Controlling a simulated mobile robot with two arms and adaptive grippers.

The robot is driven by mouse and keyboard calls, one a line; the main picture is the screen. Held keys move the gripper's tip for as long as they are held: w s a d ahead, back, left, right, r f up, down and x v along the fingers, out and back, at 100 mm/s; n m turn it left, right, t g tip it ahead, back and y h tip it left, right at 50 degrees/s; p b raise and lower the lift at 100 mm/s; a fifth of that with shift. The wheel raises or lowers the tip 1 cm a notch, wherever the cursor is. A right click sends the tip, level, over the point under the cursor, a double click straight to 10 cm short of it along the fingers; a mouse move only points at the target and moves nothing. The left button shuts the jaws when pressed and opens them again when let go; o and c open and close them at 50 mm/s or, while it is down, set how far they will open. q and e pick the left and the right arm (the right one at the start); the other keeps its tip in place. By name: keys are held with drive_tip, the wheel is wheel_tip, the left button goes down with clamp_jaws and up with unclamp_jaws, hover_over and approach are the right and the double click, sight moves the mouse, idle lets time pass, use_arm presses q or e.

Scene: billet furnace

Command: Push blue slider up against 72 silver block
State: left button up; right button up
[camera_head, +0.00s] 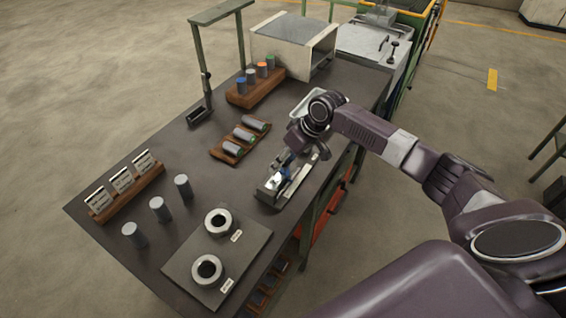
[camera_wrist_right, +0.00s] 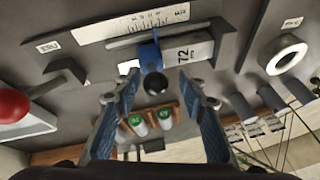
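The blue slider (camera_wrist_right: 150,54) with a black round knob stands on the measuring fixture in the right wrist view. The silver block (camera_wrist_right: 190,53) marked 72 lies just right of the slider; I cannot tell whether they touch. A ruler scale (camera_wrist_right: 135,24) runs beside them. My right gripper (camera_wrist_right: 158,84) is open, its two fingers on either side of the knob with space between. In the head view my right gripper (camera_head: 284,165) is over the fixture (camera_head: 270,193), hiding part of it. My left gripper is not in view.
Grey cylinders (camera_head: 160,209), a plate with two rings (camera_head: 219,222) and a card rack (camera_head: 125,190) stand left of the fixture. A red ball (camera_wrist_right: 12,105) shows at the wrist view's left edge.

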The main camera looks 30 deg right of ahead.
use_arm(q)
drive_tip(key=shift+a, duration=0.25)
use_arm(e)
drive_tip(key=shift+d, duration=0.2)
drive_tip(key=shift+r, duration=0.1)
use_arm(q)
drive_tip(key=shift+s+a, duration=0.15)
use_arm(e)
drive_tip(key=v, duration=1.1)
drive_tip(key=shift+d+r, duration=0.15)
drive_tip(key=shift+r, duration=0.2)
drive_tip(key=shift+s, duration=0.15)
